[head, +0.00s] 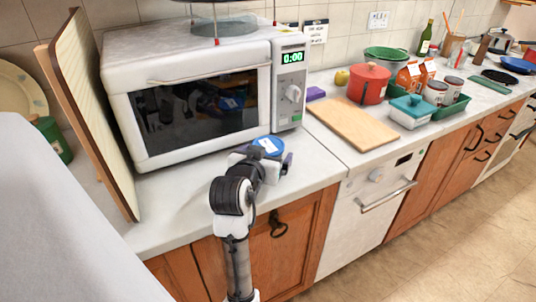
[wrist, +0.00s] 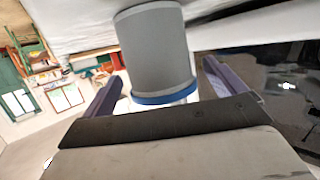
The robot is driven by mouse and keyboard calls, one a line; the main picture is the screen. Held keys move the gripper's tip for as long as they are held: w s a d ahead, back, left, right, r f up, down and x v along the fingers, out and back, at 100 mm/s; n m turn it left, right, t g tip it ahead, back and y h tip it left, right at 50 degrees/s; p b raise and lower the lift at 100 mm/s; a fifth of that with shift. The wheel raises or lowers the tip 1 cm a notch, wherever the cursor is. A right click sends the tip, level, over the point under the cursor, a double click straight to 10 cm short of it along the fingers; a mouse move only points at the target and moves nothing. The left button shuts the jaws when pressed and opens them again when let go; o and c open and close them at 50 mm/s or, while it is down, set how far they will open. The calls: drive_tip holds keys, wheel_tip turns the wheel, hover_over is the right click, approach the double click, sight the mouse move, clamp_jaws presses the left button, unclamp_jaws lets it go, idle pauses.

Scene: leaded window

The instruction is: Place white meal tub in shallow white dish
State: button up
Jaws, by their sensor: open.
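The white meal tub appears to be the pale cylinder with a blue lid (head: 268,145) on the counter in front of the microwave. In the wrist view its pale grey-white side (wrist: 158,45) and blue rim fill the space between my fingers. My gripper (head: 272,156) is at the tub, partly hiding it in the head view. In the wrist view my gripper (wrist: 162,70) is open, one purple finger on each side of the tub, with a visible gap at the left finger. I cannot make out a shallow white dish for certain in either view.
The microwave (head: 195,90) stands close behind the tub. An upright board (head: 88,110) is left of it. A wooden cutting board (head: 353,124), red pot (head: 368,84) and teal-lidded container (head: 410,110) are to the right. Bare counter (head: 312,172) lies right of my gripper.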

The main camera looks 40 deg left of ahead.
drive_tip(key=shift+x, duration=1.15)
drive_tip(key=shift+r, duration=0.1)
drive_tip(key=c, duration=1.5)
